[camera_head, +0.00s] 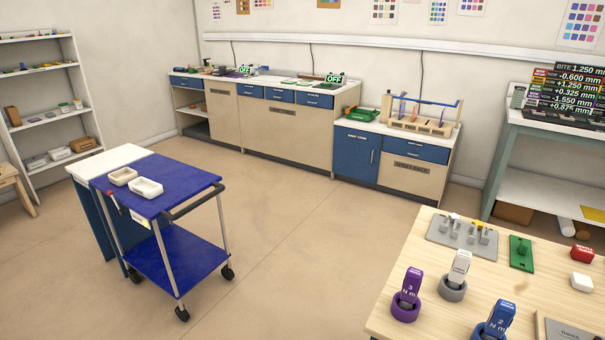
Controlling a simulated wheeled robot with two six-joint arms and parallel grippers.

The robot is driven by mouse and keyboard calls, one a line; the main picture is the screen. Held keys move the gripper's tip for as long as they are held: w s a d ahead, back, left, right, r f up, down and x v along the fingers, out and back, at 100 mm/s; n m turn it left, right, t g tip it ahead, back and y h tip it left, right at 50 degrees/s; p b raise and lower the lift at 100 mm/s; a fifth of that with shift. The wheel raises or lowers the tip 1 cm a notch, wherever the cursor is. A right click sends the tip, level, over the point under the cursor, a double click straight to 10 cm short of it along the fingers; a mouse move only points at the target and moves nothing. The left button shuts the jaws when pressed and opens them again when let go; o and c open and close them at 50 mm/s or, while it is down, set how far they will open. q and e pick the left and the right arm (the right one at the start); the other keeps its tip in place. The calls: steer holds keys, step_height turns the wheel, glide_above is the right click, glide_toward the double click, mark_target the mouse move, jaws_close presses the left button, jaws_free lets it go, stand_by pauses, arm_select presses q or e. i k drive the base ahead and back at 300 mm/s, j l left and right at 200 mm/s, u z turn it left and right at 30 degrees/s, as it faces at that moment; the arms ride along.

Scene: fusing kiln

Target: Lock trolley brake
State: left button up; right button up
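The trolley (190,183) stands on the floor at the left, with a blue top, a blue lower shelf (178,258), metal posts and a black push handle (197,201) on its right side. Black castors (182,313) show below it. A small red-tipped part (112,194) sticks out at its front left edge, beside a pale label (140,219). I cannot tell whether this part is the brake or how it is set. Two pale open trays (146,187) rest on the top. Neither of my grippers is in view.
A white-topped cabinet (112,157) stands against the trolley's far left side. A wooden table (400,318) with torque tools fills the lower right. Blue and beige cabinets (285,130) line the back wall, and shelves (50,100) stand at left. The middle floor (300,240) is clear.

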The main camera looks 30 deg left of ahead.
mark_target(121, 210)
steer(key=u, duration=1.6)
steer(key=i+j, duration=0.2)
steer(key=i, duration=0.45)
steer(key=i+j, duration=0.15)
steer(key=i, duration=0.5)
steer(key=i+j+u, duration=0.1)
steer(key=i, duration=0.6)
steer(key=i+j, duration=0.2)
steer(key=i, duration=0.45)
